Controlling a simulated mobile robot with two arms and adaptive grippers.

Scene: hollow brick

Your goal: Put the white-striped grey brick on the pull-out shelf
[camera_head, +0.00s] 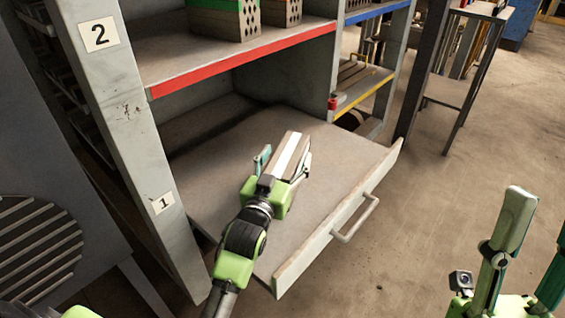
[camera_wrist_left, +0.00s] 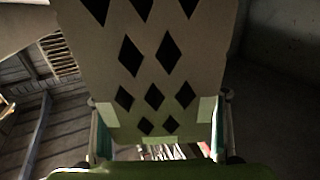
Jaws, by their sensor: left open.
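The white-striped grey brick (camera_head: 287,152) is over the pull-out shelf (camera_head: 345,155), near its middle, and appears to rest on it. Its white stripe runs lengthwise along the top. My left gripper (camera_head: 284,168) is open, with one finger on each side of the brick's near end. In the left wrist view, the brick's face with diamond-shaped holes (camera_wrist_left: 150,70) fills the middle between the fingers (camera_wrist_left: 160,135). The brick's underside is hidden. My right gripper (camera_head: 530,255) is at the lower right, fingers apart and empty, away from the shelf.
The shelf is pulled out, with a handle (camera_head: 356,220) on its front panel. A red-edged shelf (camera_head: 240,55) above holds bricks with holes (camera_head: 235,20). A rack post (camera_head: 130,110) stands left. Bare floor (camera_head: 450,190) lies to the right. A metal stand (camera_head: 470,75) is behind.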

